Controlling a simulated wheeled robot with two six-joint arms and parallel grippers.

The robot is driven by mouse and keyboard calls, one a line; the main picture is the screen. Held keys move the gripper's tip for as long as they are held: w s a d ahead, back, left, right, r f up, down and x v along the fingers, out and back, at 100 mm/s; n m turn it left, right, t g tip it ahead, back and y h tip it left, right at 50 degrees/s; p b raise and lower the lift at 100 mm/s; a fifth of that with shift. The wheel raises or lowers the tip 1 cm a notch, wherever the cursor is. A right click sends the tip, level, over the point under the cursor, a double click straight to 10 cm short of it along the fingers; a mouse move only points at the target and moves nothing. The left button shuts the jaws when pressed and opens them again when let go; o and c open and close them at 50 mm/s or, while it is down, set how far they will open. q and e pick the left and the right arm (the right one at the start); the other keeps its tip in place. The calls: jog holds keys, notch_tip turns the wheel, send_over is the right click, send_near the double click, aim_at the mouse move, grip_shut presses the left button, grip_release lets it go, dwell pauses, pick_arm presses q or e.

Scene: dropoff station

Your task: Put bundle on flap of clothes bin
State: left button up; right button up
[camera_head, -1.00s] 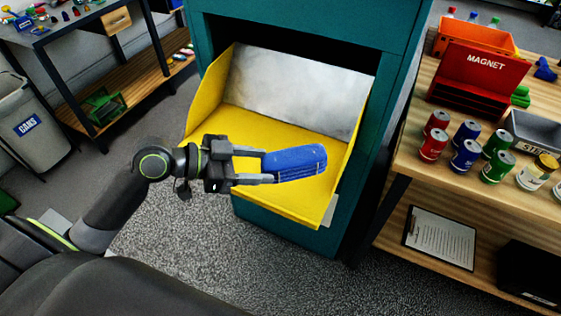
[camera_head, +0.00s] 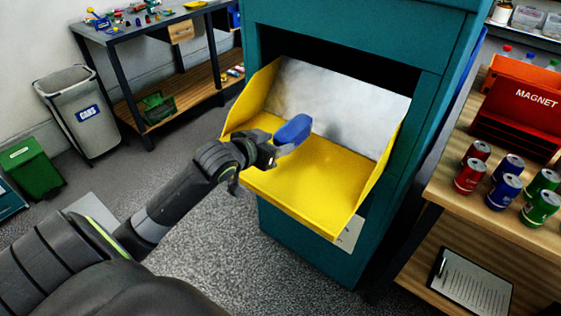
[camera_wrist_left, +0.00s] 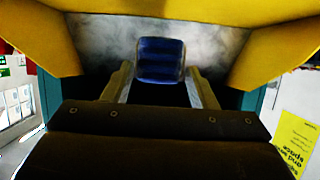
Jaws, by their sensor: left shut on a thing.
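The clothes bin (camera_head: 270,35) is a teal cabinet with its yellow flap (camera_head: 310,190) folded open in front of a grey metal back plate. My left gripper (camera_head: 272,150) is shut on the blue bundle (camera_head: 295,130) and holds it over the left part of the flap. In the left wrist view the bundle (camera_wrist_left: 161,60) sits between the fingertips (camera_wrist_left: 160,85), with the yellow flap and metal plate around it. Whether the bundle touches the flap I cannot tell. My right gripper is not in view.
A wooden shelf unit (camera_head: 440,190) on the right carries several cans and a red MAGNET box (camera_head: 515,110). A grey CANS bin (camera_head: 80,105), a green bin (camera_head: 35,165) and a workbench (camera_head: 150,30) stand at the left. The flap's middle and right are clear.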

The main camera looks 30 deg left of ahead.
pick_arm(q)
notch_tip(320, 180, down, 2)
jog(key=shift+f, duration=0.1)
jog(key=shift+f+b, duration=0.3)
jog(key=shift+f, duration=1.65)
jog(key=o, duration=1)
jog(key=shift+o, duration=0.2)
jog(key=shift+s, duration=0.1)
jog(key=p+v, duration=0.1)
jog(key=v, duration=1.1)
jog(key=shift+p, duration=0.3)
